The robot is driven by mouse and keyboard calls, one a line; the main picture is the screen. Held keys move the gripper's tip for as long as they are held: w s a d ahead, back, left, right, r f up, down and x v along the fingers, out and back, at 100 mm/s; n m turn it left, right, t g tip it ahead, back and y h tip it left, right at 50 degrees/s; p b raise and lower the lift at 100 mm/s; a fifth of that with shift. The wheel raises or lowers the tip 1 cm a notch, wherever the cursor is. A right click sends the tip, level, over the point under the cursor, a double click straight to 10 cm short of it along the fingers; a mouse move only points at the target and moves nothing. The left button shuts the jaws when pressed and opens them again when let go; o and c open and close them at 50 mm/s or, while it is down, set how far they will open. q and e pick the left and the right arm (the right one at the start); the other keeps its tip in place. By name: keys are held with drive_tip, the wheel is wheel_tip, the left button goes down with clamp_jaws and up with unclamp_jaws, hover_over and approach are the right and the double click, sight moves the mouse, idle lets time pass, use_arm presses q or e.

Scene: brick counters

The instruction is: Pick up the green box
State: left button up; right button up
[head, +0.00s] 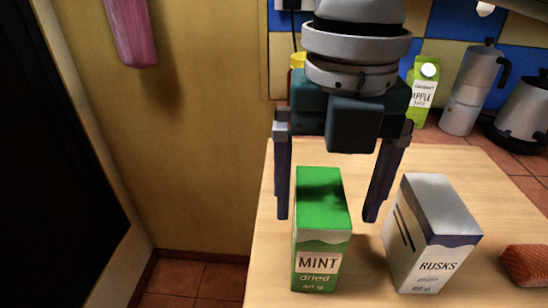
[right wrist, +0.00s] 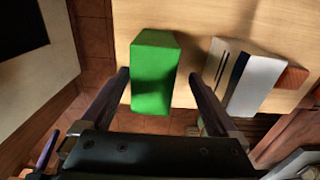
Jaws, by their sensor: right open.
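The green box (head: 321,240), labelled "MINT dried", stands upright on a light wooden counter (head: 275,285), near its left edge. It also shows from above in the right wrist view (right wrist: 154,75). My right gripper (head: 327,218) is open and points down, its two fingers apart above and around the box's upper part in the head view. In the right wrist view the fingers lie on either side of the box's near end, with nothing gripped between them. Whether a finger touches the box I cannot tell. My left gripper is not in view.
A white "RUSKS" box (head: 428,240) stands close on the right, near the right finger. A reddish-brown item (head: 527,264) lies farther right. A green juice carton (head: 423,92), a moka pot (head: 470,90) and a kettle (head: 522,112) stand behind. A yellow wall is at left.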

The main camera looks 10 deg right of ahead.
drive_tip(key=f, duration=0.3)
drive_tip(key=a+f, duration=0.1)
drive_tip(key=f, duration=0.1)
drive_tip(key=shift+s+f+b, duration=0.1)
drive_tip(key=shift+f+b, duration=0.15)
drive_tip(key=shift+b, duration=0.1)
drive_tip(key=shift+f, duration=0.45)
drive_tip(key=c, duration=1.5)
drive_tip(key=shift+r, duration=0.1)
